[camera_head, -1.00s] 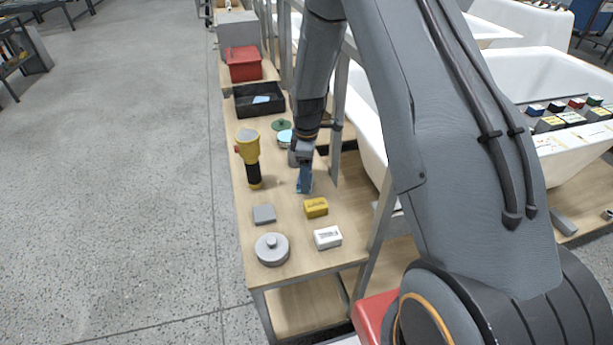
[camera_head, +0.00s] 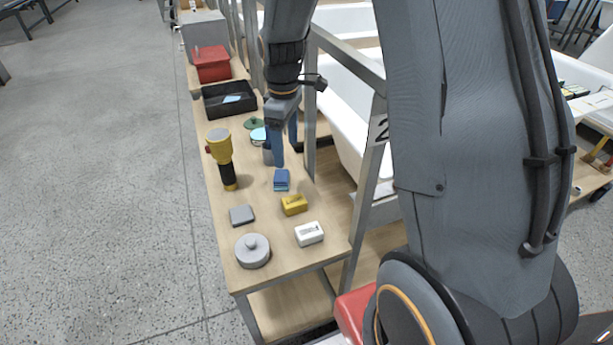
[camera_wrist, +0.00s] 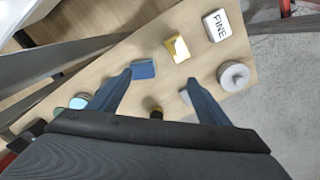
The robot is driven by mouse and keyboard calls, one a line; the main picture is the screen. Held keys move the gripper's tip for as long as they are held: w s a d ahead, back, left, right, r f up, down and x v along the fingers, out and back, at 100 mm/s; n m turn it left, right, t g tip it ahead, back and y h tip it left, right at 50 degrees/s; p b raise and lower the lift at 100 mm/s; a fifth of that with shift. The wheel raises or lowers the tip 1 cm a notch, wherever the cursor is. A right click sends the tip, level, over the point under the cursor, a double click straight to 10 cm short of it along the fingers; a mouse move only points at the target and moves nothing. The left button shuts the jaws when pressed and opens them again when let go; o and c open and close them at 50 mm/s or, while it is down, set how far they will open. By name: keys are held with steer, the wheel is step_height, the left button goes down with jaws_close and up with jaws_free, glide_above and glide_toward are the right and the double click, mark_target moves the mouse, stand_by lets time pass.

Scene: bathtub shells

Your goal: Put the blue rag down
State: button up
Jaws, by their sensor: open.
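The blue rag (camera_head: 282,180) lies folded on the wooden bench (camera_head: 262,212), behind the yellow block. It also shows in the wrist view (camera_wrist: 143,69), beyond the tip of the left finger. My gripper (camera_head: 284,150) hangs above and behind the rag, clear of it. In the wrist view its two blue fingers (camera_wrist: 160,84) are spread wide with nothing held between them.
A yellow block (camera_head: 294,204), a white block (camera_head: 309,233), a grey block (camera_head: 242,215) and a round grey lidded piece (camera_head: 252,251) are at the bench's near end. A yellow-black tool (camera_head: 221,155) stands left. A black tray (camera_head: 229,98) and red bin (camera_head: 212,64) are farther back.

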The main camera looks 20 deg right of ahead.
steer(key=s+r+m, duration=0.3)
steer(key=s+m, duration=0.7)
steer(key=s, duration=1)
steer(key=shift+a, duration=0.25)
steer(key=shift+o, duration=0.5)
steer(key=shift+r, duration=0.1)
steer(key=n+y, duration=0.1)
steer(key=n, duration=1.2)
glide_above(282, 175)
steer(key=f, duration=1)
steer(key=shift+s+d+f+b, duration=0.1)
steer(key=shift+d+f+b, duration=0.05)
steer(key=shift+d+b, duration=0.15)
steer(key=shift+w+a+f+y, duration=0.1)
steer(key=shift+w+f+y, duration=0.15)
steer(key=shift+f, duration=0.35)
steer(key=f, duration=0.1)
steer(key=f+p, duration=0.1)
steer(key=f, duration=0.1)
steer(key=f+p, duration=0.1)
steer(key=f, duration=0.1)
steer(key=shift+s+a+f, duration=0.1)
steer(key=shift+s+f, duration=0.1)
steer(key=shift+s, duration=0.1)
steer(key=shift+w+a+f+t, duration=0.1)
steer(key=shift+f+t, duration=0.2)
steer(key=shift+f, duration=0.35)
